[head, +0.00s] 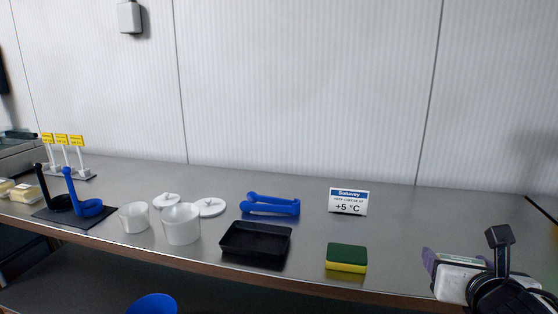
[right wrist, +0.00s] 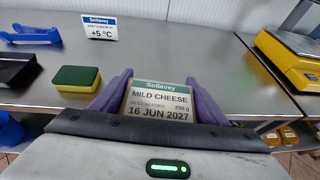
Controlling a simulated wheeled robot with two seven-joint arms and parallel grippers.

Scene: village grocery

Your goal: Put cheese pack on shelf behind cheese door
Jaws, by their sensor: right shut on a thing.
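The cheese pack (right wrist: 158,100) shows in the right wrist view. Its label has a green band and reads Mild Cheese, 250 g, 16 JUN 2027. My right gripper (right wrist: 157,98) is shut on it, with one purple finger at each side of the pack. In the head view my right gripper (head: 455,258) is at the lower right, over the front part of the steel counter, and mostly hides the pack. My left gripper is not in view. No cheese door or shelf behind one can be made out in either view.
The steel counter (head: 400,235) holds a green-yellow sponge (head: 346,258), a black tray (head: 255,240), blue tongs (head: 270,204), a +5 °C sign (head: 348,201), white tubs (head: 181,224) and ladles (head: 85,207). A yellow scale-like device (right wrist: 290,62) stands right, beyond a gap.

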